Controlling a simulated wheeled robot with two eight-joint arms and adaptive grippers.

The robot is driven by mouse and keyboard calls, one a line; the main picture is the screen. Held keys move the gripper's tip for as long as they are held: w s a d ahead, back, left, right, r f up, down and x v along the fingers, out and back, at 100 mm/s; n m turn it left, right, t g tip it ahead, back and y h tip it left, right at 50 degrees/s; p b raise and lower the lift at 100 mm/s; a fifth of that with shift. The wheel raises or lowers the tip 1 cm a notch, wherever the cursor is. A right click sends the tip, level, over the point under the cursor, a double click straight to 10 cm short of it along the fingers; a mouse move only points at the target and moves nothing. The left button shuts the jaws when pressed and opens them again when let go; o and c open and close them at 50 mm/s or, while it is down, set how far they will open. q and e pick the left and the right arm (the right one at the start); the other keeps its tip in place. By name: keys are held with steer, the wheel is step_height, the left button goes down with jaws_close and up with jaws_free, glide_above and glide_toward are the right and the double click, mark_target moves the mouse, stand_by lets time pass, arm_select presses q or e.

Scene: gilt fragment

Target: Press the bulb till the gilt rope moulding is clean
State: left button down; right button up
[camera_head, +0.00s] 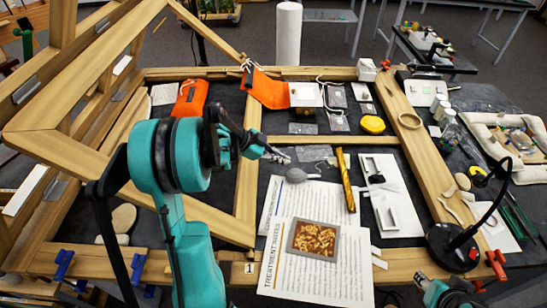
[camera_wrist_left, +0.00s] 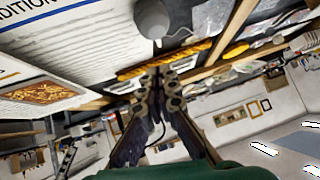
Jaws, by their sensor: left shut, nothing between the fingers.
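The grey bulb (camera_head: 296,174) lies at the top edge of the printed sheets, with a short nozzle pointing right; it also shows at the top of the left wrist view (camera_wrist_left: 152,18). The gilt rope moulding (camera_head: 346,182) is a golden twisted bar to the right of the bulb; it crosses the left wrist view (camera_wrist_left: 190,54) beyond the fingertips. My left gripper (camera_head: 284,158) is shut and empty, just behind and above the bulb, seemingly apart from it. My right gripper (camera_head: 421,281) shows only partly at the bottom edge; its fingers are unclear.
A white tray (camera_head: 370,188) stands right of the moulding. A black lamp (camera_head: 453,247) stands at the right. An orange cloth (camera_head: 266,91) and yellow tape measure (camera_head: 373,124) lie behind. Wooden beams surround the dark worktop.

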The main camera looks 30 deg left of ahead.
mark_target(298, 172)
arm_select(q)
steer(key=b+x, duration=0.1)
steer(key=x, duration=0.2)
steer(key=shift+w+d+f, duration=0.1)
steer(key=shift+w+f, duration=0.1)
steer(key=shift+f, duration=0.15)
step_height(298, 172, down, 2)
steer(key=shift+w+f+b, duration=0.15)
steer(key=shift+f+b, duration=0.05)
steer(key=shift+b, duration=0.15)
steer(key=shift+w+f, duration=0.1)
steer(key=shift+f, duration=0.3)
